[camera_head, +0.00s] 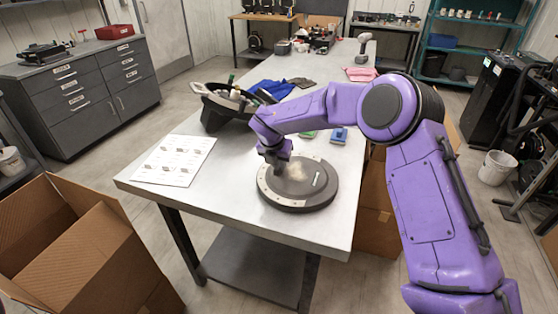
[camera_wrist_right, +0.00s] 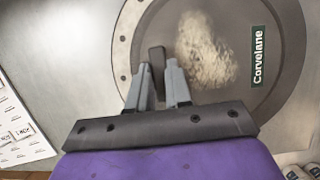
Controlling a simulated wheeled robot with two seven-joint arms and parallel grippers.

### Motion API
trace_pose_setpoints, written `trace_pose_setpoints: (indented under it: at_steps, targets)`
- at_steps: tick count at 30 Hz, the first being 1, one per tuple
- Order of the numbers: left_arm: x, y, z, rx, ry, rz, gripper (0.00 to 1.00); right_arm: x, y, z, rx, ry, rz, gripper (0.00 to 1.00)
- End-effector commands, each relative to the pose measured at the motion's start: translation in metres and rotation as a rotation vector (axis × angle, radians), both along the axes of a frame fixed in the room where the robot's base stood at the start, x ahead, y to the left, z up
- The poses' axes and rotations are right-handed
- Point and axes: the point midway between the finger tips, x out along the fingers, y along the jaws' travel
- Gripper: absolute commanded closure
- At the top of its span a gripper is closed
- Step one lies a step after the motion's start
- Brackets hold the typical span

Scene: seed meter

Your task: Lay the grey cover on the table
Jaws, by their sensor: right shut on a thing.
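The round grey cover (camera_head: 308,192) is at the near part of the metal table, with a pale dusty patch and a small dark green label on its face. A lighter rim with bolt holes runs along its left side. In the right wrist view the cover (camera_wrist_right: 262,95) shows the label "Corvelane". My right gripper (camera_head: 274,163) is over the cover's upper left part. Its fingers (camera_wrist_right: 159,82) are shut on a dark upright tab (camera_wrist_right: 157,58) that looks like the cover's handle. I cannot tell whether the cover is lifted. My left gripper is not in view.
A printed sheet (camera_head: 175,160) lies left of the cover on the table (camera_head: 235,185). A black tub with bottles (camera_head: 222,108), a blue cloth (camera_head: 270,90) and small colored boxes (camera_head: 339,135) stand behind. An open cardboard box (camera_head: 75,235) is on the floor at left.

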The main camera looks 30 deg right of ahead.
Motion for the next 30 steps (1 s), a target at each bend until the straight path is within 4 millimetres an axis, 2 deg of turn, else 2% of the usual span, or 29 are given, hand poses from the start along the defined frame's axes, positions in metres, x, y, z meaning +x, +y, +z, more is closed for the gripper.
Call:
trace_pose_setpoints:
  at_steps: [5,6,7,8,15,19,30]
  targets:
    - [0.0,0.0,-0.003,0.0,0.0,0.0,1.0,0.0,0.0,-0.002,0.0,-0.001,0.001,1.0]
    - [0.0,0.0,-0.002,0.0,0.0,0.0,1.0,0.0,0.0,-0.001,0.0,0.0,0.001,0.68]
    - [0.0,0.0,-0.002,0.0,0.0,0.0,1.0,0.0,0.0,-0.001,0.0,0.0,0.001,0.58]
    - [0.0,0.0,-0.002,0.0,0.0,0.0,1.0,0.0,0.0,-0.001,0.0,0.0,0.0,0.56]
    - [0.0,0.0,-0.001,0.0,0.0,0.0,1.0,0.0,0.0,-0.001,-0.001,0.001,0.0,0.56]
    - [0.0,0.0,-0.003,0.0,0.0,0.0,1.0,-0.002,0.003,0.007,0.001,-0.001,-0.001,0.56]
    - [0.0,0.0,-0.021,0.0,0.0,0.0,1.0,-0.023,0.029,0.088,0.0,-0.003,0.001,0.56]
